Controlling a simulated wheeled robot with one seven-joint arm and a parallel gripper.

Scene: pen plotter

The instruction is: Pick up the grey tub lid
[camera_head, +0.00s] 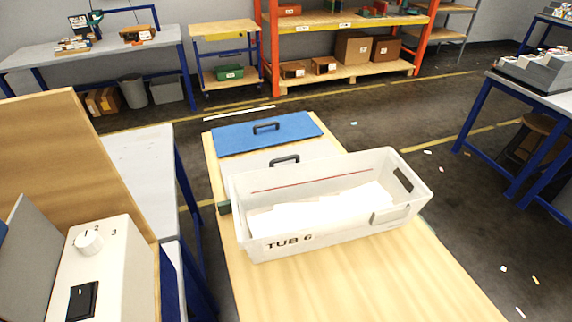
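The grey tub lid (258,161) is a pale flat panel with a black bar handle (285,160). It lies on the wooden bench top behind the open tub, which hides its near part. A blue lid (232,139) with a similar black handle lies just beyond it, at the far end of the bench. The pale translucent tub (350,231), marked "TUB 6", stands uncovered on the bench with white sheets (320,214) inside. A red line runs along its inner far wall. My gripper is not in view.
The wooden bench top (350,285) is bare in front of the tub. At the left stand a beige control box (105,255) with a dial, a wooden panel (70,140) and a grey table (145,175). Dark open floor (460,215) lies to the right.

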